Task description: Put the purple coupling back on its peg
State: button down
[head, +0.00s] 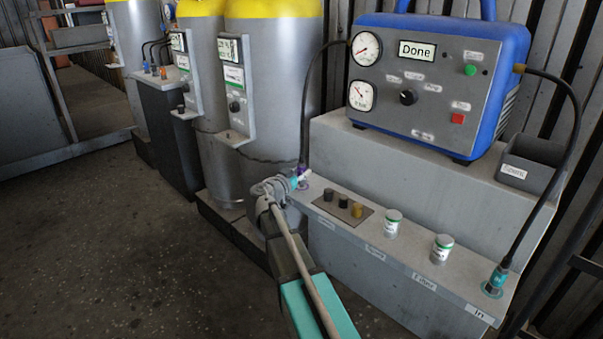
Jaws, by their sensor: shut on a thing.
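The purple coupling (302,170) is at the end of a black hose, at the left end of the grey bench ledge. My gripper (297,181) is shut on it. The fingers cover much of the coupling, and it looks roughly upright. A bit of purple shows just below the fingers, at the ledge surface. The peg itself is hidden or too small to make out, so I cannot tell whether the coupling is on it or just above it.
A blue machine (440,85) reading "Done" stands on the upper step. A teal coupling (497,277) stands at the ledge's right end. Two white-green jars (442,248) and a plate (343,208) with small fittings stand between. Gas cylinders (275,90) rise behind at left.

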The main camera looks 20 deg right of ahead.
jog(key=shift+f+b, duration=0.65)
jog(key=shift+f, duration=0.1)
jog(key=shift+c, duration=1.4)
grip_release()
jog(key=shift+a, duration=0.1)
jog(key=v, duration=1.2)
jog(key=shift+s, duration=0.1)
